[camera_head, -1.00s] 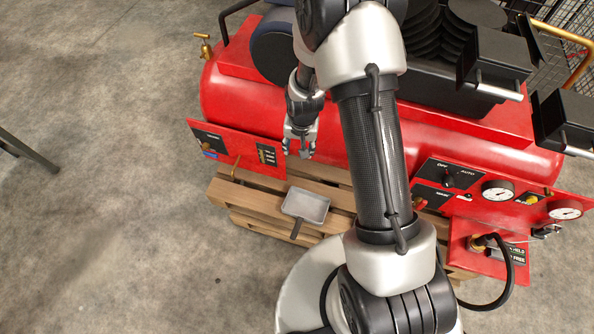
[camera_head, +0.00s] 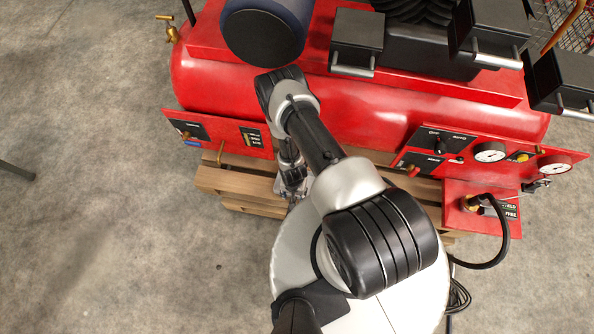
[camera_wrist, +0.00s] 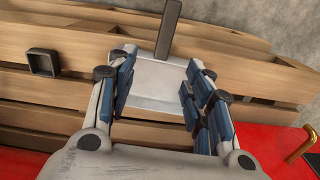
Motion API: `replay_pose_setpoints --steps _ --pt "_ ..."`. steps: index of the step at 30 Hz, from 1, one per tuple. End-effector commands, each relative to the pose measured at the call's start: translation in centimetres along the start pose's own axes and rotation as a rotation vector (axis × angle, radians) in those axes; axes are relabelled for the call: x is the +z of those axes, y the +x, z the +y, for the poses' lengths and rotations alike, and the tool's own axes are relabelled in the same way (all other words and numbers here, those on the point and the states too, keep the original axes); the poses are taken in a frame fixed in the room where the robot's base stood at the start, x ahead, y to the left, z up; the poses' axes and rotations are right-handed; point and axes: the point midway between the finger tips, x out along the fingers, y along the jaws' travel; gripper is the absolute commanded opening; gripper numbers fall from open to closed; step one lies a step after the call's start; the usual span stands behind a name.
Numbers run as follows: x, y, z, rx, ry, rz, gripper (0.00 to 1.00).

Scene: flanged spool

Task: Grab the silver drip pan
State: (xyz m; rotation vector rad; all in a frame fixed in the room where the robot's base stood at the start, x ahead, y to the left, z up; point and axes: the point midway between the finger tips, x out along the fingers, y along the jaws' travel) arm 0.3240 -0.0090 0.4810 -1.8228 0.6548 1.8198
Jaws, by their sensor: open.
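The silver drip pan (camera_wrist: 160,80) is a shallow, light grey rectangular tray with a dark handle (camera_wrist: 168,28). In the wrist view it lies by the wooden pallet slats, its handle pointing to the top of the picture. My gripper (camera_wrist: 158,66) is open, with one blue-padded finger to the left of the pan and one to the right. I cannot tell whether the fingers touch it. In the head view my gripper (camera_head: 292,180) is low over the pallet's front, and my arm and gripper hide the pan.
The wooden pallet (camera_head: 235,182) carries a large red compressor tank (camera_head: 225,95) with panels and gauges. A brass valve (camera_wrist: 303,146) shows at the lower right of the wrist view. A small dark square bracket (camera_wrist: 42,63) is on the pallet. Grey floor (camera_head: 90,220) at left is clear.

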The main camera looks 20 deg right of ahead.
Motion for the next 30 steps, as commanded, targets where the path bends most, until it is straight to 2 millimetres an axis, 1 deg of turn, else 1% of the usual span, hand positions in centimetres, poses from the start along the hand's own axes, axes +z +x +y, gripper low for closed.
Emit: replay_pose_setpoints --steps 1,6,9,12,17,20,24,27,30 --pt "0.1 1.8 0.1 0.001 -0.001 -0.001 0.47" --pt "0.1 5.4 0.0 0.0 -0.001 -0.001 0.47" --pt "0.1 7.1 0.0 0.001 -0.001 -0.001 0.47" --pt "0.1 8.1 0.0 0.001 -0.002 -0.002 0.47" --pt "0.0 8.9 -0.1 0.0 -0.002 0.0 0.47" --pt "-0.1 10.2 -0.4 0.0 -0.003 0.0 0.47" --pt "-0.1 12.5 -0.8 0.001 -0.002 -0.001 0.47" --pt "-0.1 13.5 -0.8 0.001 -0.002 -0.002 0.47" --pt "-0.2 13.7 -0.8 0.0 -0.002 -0.002 0.47"
